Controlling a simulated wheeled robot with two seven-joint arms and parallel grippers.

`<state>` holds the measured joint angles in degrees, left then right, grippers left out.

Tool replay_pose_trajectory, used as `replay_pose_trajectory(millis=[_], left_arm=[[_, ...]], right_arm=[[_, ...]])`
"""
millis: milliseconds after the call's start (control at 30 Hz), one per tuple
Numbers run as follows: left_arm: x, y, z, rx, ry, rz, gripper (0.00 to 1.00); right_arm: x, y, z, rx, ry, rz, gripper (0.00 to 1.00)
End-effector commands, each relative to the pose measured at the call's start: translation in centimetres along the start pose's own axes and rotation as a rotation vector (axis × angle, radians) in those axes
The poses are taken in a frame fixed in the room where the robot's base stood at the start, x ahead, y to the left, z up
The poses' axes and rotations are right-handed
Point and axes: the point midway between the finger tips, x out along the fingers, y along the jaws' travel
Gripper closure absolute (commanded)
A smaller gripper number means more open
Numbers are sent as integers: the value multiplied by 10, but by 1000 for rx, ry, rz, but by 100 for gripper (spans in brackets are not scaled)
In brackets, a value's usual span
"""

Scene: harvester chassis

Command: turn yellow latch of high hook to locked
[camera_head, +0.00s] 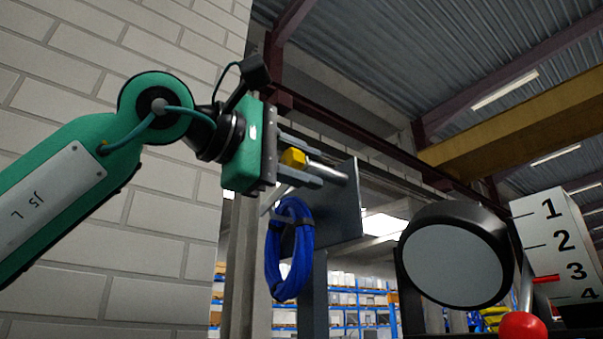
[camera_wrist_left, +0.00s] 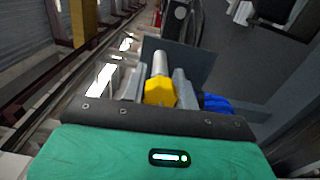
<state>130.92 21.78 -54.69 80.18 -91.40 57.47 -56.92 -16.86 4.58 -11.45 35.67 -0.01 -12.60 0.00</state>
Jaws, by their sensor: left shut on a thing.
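The yellow latch (camera_head: 294,158) sits at the near end of a grey metal peg, the high hook (camera_head: 328,172), which sticks out from a dark plate (camera_head: 347,207). My left gripper (camera_head: 318,167) has one finger on each side of the latch and is shut on it. In the left wrist view the yellow latch (camera_wrist_left: 160,91) lies between the two grey fingers, with the peg (camera_wrist_left: 159,63) running away behind it. A coiled blue cable (camera_head: 290,250) hangs below the gripper; how it meets the hook is partly hidden. My right gripper is not in view.
A round grey-faced disc (camera_head: 455,264) stands at the lower right. Beside it are a white scale numbered 1 to 4 (camera_head: 562,245) and a red knob (camera_head: 523,326). A white brick wall (camera_head: 175,230) is at the left. Shelves with boxes (camera_head: 345,300) stand far behind.

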Motion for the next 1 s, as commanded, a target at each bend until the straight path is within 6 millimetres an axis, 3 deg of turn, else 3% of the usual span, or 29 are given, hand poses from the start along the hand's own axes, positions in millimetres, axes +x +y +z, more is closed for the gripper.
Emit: replay_pose_trajectory(millis=[233,667,700,800,1000], left_arm=[[-4,0,5,58,3,-1,100],[-5,-1,6,69,3,-1,100],[-5,-1,6,69,3,-1,68],[-5,-1,7,68,2,-1,49],[-5,-1,7,67,2,-1,48]], right_arm=[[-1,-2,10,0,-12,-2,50],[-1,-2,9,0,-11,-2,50],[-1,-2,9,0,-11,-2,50],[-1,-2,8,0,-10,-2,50],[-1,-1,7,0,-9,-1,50]])
